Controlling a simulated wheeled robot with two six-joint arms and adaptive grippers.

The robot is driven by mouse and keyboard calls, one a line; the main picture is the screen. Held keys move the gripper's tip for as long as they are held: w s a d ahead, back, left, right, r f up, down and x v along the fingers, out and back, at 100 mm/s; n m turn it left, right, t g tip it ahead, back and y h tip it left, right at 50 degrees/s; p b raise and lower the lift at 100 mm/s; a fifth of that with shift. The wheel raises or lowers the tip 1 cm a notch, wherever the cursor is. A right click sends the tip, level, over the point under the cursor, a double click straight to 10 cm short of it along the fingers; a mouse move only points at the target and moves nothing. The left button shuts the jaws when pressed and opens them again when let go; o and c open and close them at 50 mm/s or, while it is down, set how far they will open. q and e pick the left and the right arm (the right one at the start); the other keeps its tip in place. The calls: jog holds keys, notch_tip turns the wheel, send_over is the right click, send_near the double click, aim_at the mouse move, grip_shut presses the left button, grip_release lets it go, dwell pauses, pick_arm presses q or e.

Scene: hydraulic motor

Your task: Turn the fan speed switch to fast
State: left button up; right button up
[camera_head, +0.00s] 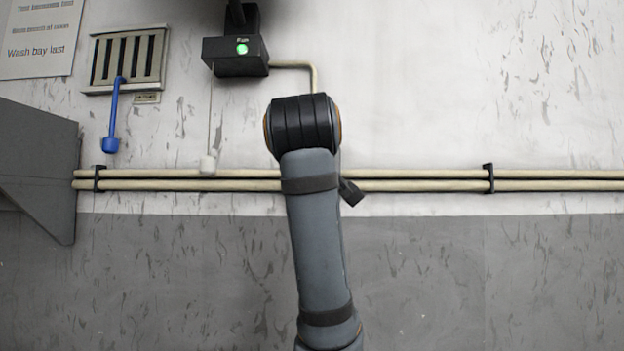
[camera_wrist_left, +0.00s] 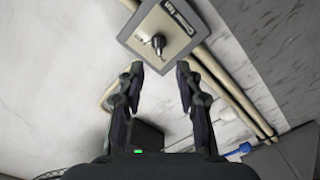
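A grey square switch plate (camera_wrist_left: 177,55) with a label I cannot read clearly is at the top of the left wrist view. A dark rotary knob (camera_wrist_left: 158,42) with a pale pointer stands at its middle; I cannot tell its setting. My left gripper (camera_wrist_left: 160,68) is open, with its two fingers apart just short of the knob and nothing between them. In the head view my arm (camera_head: 315,220) hides the plate and most of the gripper. My right gripper is in neither view.
A black box (camera_head: 236,57) with a lit green lamp is on the wall, with a cord ending in a white knob (camera_head: 208,164). Two pipes (camera_head: 420,180) run along the wall. A vent (camera_head: 124,58) with a blue lever (camera_head: 112,120) is at left.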

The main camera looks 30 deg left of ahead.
pick_arm(q)
jog(key=p+x, duration=0.4)
jog(key=x, duration=0.6)
jog(key=shift+w+a+r+p, duration=0.2)
jog(key=shift+a+r+p, duration=0.05)
jog(key=shift+r+p, duration=0.05)
jog(key=shift+c, duration=0.6)
grip_shut()
